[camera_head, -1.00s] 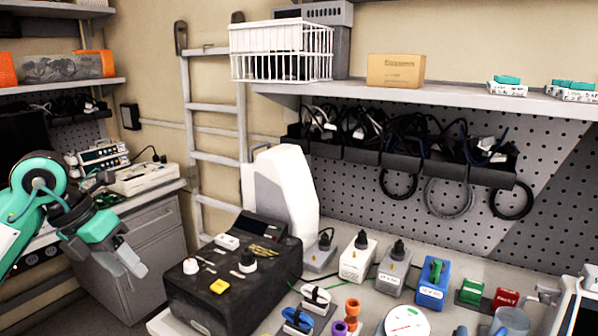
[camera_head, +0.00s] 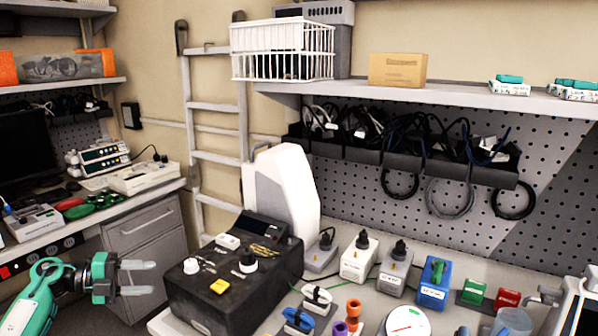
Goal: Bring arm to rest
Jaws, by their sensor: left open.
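My left arm comes in at the lower left, green and white. Its left gripper (camera_head: 138,278) is open and empty, with its two pale fingers apart and pointing right. It hangs in front of the grey drawer cabinet (camera_head: 148,238), left of the black test box (camera_head: 235,285), and looks apart from both. My right gripper is not in view.
The workbench (camera_head: 385,288) on the right carries the black box, several small coloured modules and a white-grey device (camera_head: 282,195). A left counter (camera_head: 95,215) holds pumps (camera_head: 104,158) and a monitor (camera_head: 27,150). A ladder (camera_head: 215,105) leans on the wall.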

